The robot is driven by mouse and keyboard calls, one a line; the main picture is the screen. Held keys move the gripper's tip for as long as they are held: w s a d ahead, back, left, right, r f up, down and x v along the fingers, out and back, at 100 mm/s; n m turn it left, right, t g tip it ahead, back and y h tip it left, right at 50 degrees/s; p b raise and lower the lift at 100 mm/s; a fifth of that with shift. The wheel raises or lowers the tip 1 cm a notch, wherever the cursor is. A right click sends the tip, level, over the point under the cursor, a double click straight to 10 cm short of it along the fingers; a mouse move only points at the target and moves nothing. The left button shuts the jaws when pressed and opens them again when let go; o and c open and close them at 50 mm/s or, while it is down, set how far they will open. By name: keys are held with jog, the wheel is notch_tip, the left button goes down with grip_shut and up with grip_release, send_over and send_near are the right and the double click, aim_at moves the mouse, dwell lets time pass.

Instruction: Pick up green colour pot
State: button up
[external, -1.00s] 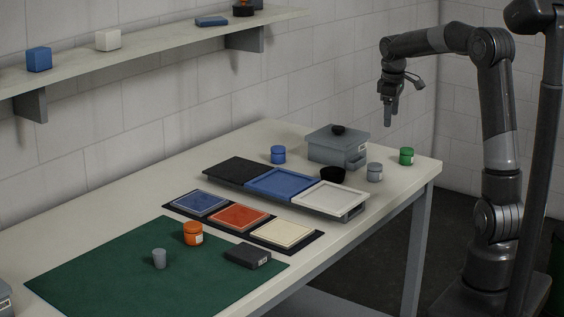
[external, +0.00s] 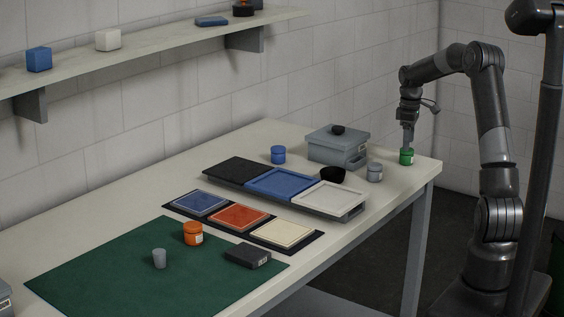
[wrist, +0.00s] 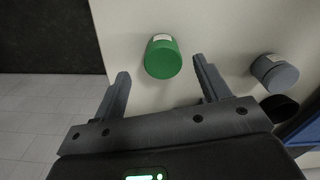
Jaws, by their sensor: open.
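The green colour pot (external: 406,157) stands upright near the right end of the table. In the wrist view the green pot (wrist: 163,58) shows its round lid and a white label. My gripper (external: 408,146) is just above the pot in the external view, pointing down. In the wrist view my gripper (wrist: 160,78) is open, with one finger to each side of the pot's position and clear space between them. I cannot tell whether the fingertips are level with the pot.
A grey pot (external: 375,172) stands left of the green pot; it also shows in the wrist view (wrist: 274,73). A black bowl (external: 332,175), a grey lidded box (external: 337,147) and a blue pot (external: 278,155) are further left. The table edge (wrist: 97,40) is close by.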

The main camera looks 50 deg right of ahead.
aim_at(406, 153)
jog(key=f, duration=0.5)
jog(key=shift+w+a+f, duration=0.1)
jog(key=shift+a+f, duration=0.05)
jog(key=shift+a, duration=0.1)
jog(key=c, duration=1.1)
